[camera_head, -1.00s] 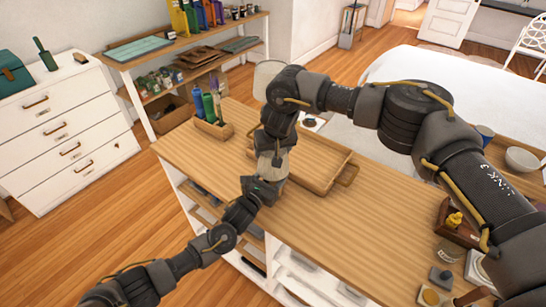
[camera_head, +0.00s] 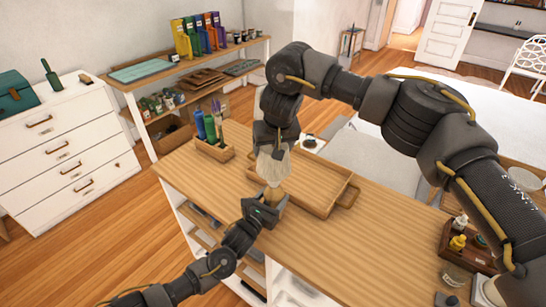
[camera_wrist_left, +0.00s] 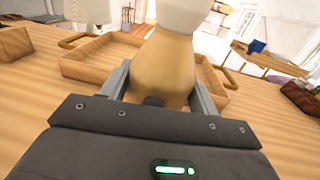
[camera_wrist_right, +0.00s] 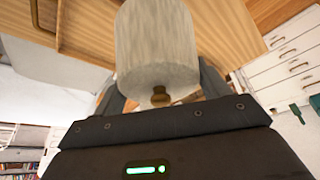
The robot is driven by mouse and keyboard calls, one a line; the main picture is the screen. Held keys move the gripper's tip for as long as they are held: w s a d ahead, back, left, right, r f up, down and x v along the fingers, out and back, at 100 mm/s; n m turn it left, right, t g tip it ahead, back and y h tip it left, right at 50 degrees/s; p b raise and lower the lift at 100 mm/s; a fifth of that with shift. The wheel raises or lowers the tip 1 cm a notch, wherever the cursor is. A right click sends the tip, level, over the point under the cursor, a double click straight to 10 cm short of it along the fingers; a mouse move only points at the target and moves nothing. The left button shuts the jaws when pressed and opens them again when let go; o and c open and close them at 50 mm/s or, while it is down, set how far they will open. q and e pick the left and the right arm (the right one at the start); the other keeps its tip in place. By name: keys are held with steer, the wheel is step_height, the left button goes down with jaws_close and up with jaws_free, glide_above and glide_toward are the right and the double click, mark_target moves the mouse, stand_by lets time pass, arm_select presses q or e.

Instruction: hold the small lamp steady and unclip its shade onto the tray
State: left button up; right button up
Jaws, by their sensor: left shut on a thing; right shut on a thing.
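The small lamp's tan body (camera_head: 273,194) stands upright on the counter's near side. It also shows in the left wrist view (camera_wrist_left: 163,65). My left gripper (camera_head: 267,206) is shut on it from the near side. The pale shade (camera_head: 273,169) is just above the body, held from above by my right gripper (camera_head: 273,149). I cannot tell whether shade and body still touch. The empty wooden tray (camera_head: 335,202) lies just right of and behind the lamp.
A wooden caddy (camera_head: 215,150) with bottles stands behind left on the counter. A white object (camera_head: 258,103), partly hidden by my right arm, stands behind the tray. A dark box with small bottles (camera_head: 460,250) is at far right.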

steer(key=shift+r, duration=0.2)
steer(key=shift+r, duration=2.95)
arm_select(q)
steer(key=o, duration=1.3)
steer(key=v, duration=1.2)
steer(key=shift+f, duration=0.1)
